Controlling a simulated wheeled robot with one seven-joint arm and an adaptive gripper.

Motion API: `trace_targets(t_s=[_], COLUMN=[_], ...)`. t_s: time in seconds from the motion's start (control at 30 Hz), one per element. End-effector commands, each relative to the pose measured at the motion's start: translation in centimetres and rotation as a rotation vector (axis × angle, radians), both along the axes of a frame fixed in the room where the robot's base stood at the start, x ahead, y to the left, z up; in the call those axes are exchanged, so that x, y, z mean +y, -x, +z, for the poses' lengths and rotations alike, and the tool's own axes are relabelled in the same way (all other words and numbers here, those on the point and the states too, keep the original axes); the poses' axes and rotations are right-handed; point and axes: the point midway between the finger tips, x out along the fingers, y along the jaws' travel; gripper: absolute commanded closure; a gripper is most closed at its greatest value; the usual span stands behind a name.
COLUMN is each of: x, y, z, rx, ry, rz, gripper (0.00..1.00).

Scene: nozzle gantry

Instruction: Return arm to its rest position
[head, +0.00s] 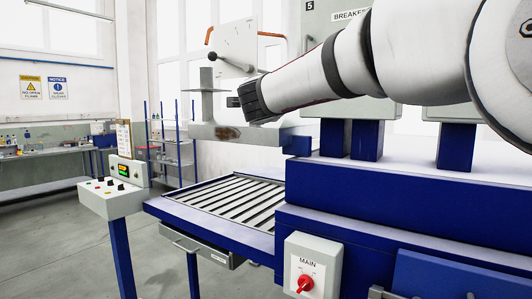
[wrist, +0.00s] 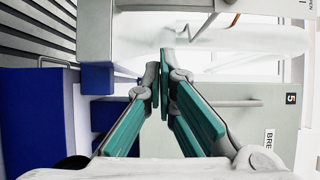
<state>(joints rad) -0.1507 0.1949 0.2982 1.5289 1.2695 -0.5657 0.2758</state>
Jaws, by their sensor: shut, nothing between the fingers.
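My white arm comes in from the upper right of the head view and reaches left across the blue machine (head: 390,240). Its dark end is in front of the grey gantry beam (head: 270,134), and the fingers cannot be made out there. In the wrist view my gripper (wrist: 163,88) shows its teal-padded fingers brought together at the tips, with nothing between them. A grey-green breaker cabinet (wrist: 245,122), marked 5, lies beyond the fingers to the right. Its front also shows behind my arm in the head view (head: 322,30).
A slatted roller bed (head: 228,202) sits below the beam. A control box (head: 115,198) on a blue post stands at left. A red MAIN switch (head: 306,283) is at front. A panel with an orange handle (head: 233,48) is behind. Floor is clear at left.

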Motion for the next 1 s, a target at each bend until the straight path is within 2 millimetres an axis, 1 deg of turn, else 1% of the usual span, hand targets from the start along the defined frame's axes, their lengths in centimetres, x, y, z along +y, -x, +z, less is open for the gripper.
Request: trace_targets(t_s=[0.07, 0.17, 0.27, 0.33, 0.37, 0.4, 0.47, 0.5, 0.57, 0.6, 0.67, 0.7, 0.77, 0.8, 0.87, 0.9, 1.0], x=[0.1, 0.6, 1.0, 0.9, 0.7, 0.3, -0.5, -1.2, -2.4, -3.3, -4.8, -5.7, -7.3, -8.4, -10.0, -11.0, -13.2], y=[0.7, 2.8, 6.3, 9.4, 10.8, 12.7, 15.7, 17.8, 20.7, 22.6, 25.5, 27.4, 30.4, 32.4, 35.3, 37.1, 41.2], z=[0.4, 0.9, 0.3, -1.4, -2.3, -3.8, -6.3, -8.2, -11.0, -12.7, -15.4, -17.1, -19.6, -21.2, -23.6, -24.9, -27.8], rx=[-0.005, -0.006, 0.02, 0.062, 0.087, 0.123, 0.187, 0.235, 0.308, 0.356, 0.433, 0.484, 0.565, 0.617, 0.698, 0.75, 0.863], ry=[0.038, 0.155, 0.344, 0.493, 0.555, 0.635, 0.75, 0.82, 0.91, 0.963, 1.034, 1.077, 1.134, 1.168, 1.212, 1.236, 1.283], rz=[0.026, 0.107, 0.228, 0.318, 0.356, 0.403, 0.473, 0.519, 0.578, 0.615, 0.666, 0.7, 0.749, 0.779, 0.825, 0.852, 0.915], gripper=[1.0, 1.0, 1.0, 1.0, 1.0, 1.0, 1.0, 1.0, 1.0, 1.0, 1.0, 1.0, 1.0, 1.0, 1.0, 1.0, 1.0])
